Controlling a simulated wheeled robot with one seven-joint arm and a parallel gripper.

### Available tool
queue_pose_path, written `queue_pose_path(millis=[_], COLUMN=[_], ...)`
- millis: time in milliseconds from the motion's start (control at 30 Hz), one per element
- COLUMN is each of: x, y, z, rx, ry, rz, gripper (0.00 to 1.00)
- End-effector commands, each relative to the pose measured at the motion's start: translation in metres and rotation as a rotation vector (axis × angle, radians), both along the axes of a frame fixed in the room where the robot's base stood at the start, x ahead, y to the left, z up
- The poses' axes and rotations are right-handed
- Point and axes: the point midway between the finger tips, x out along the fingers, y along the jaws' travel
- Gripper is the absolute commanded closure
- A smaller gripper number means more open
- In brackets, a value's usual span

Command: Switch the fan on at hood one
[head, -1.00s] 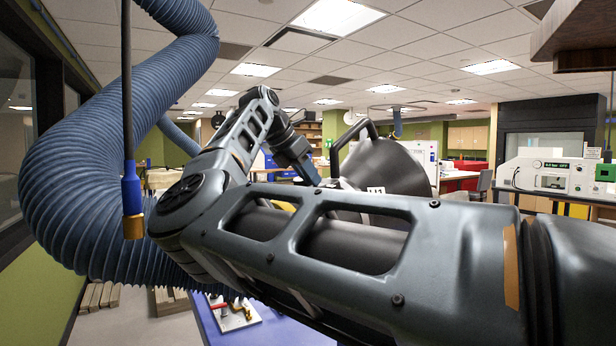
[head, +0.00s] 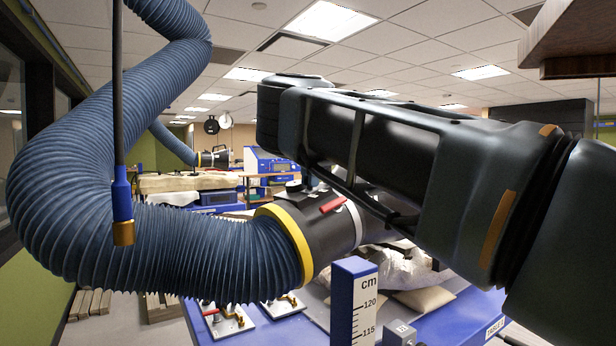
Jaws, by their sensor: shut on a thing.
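A large ribbed blue hose (head: 85,215) hangs at the left and bends right to a yellow ring (head: 296,245). The ring joins a black duct section (head: 318,222) with a red lever (head: 333,204) on top and a pale band at its right end. The hood mouth is hidden behind my arm (head: 440,165), which fills the right half. My gripper is hidden too, so its hold cannot be seen. A blue and gold pendant (head: 123,210) hangs on a dark rod at the left. I cannot make out a fan switch or a hood number.
Below are a blue table (head: 255,333), a blue centimetre post (head: 352,305), a pale wrapped lump (head: 400,270) and a valve plate with a red handle (head: 225,318). A second hose with a black hood (head: 215,158) is behind. Wooden blocks (head: 90,303) lie at lower left.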

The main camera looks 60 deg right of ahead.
Motion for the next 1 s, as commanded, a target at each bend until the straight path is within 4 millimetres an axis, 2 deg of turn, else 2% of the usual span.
queue_pose_path(millis=[667,700,800,1000], x=[-0.0016,-0.0016,-0.0017,-0.0015], y=[-0.0029,-0.0028,-0.0029,-0.0027], z=[-0.0012,-0.0013,-0.0012,-0.0009], rx=[0.06,0.06,0.06,0.059], ry=[-0.028,-0.028,-0.028,-0.027], rz=[-0.002,-0.002,-0.002,-0.001], gripper=[1.0,0.79,0.7,0.7])
